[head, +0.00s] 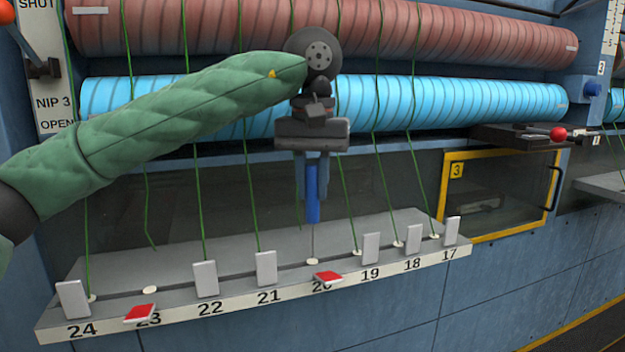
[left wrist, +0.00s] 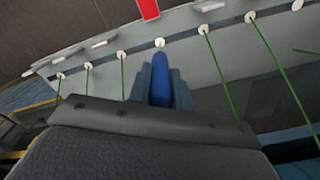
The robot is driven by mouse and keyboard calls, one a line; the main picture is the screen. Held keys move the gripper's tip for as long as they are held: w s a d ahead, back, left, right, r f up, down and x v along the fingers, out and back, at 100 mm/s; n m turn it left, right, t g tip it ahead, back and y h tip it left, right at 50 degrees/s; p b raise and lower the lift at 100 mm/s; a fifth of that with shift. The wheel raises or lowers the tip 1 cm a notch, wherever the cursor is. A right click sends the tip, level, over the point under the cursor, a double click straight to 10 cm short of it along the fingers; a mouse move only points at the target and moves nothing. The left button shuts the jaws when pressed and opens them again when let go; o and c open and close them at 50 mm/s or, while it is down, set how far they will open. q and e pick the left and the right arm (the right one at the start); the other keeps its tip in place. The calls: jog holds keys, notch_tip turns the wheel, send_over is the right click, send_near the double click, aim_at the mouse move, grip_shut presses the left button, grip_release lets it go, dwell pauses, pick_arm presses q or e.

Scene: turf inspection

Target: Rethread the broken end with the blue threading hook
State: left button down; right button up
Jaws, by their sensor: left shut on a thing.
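My left gripper (head: 313,192) is shut on the blue handle of the threading hook (head: 313,205), held upright above position 20. The hook's thin shaft runs down to the white eyelet (head: 312,262) at 20; I cannot tell whether its tip is inside. In the left wrist view, the blue handle (left wrist: 161,88) sits between the fingers (left wrist: 161,80), in line with an eyelet (left wrist: 159,42). A red tab (head: 328,277) lies tipped forward at 20. At 23, a loose green end (head: 152,243) hangs above its eyelet (head: 149,289), beside another red tab (head: 139,313). A green end near 20 is mostly hidden behind my gripper.
The grey shelf (head: 180,270) carries upright white tabs at the other numbers, with taut green strands at their eyelets. Blue (head: 440,98) and red-brown (head: 450,35) rollers stand behind my arm. A yellow-framed window (head: 497,195) and a red-knobbed lever (head: 557,134) are at right.

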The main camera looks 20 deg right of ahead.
aim_at(312, 164)
pick_arm(q)
jog(key=shift+f+b, duration=1.35)
jog(key=shift+f, duration=0.25)
jog(key=shift+r, duration=0.15)
dwell(0.5)
jog(key=shift+r+p, duration=1.4)
jog(key=shift+r, duration=2.25)
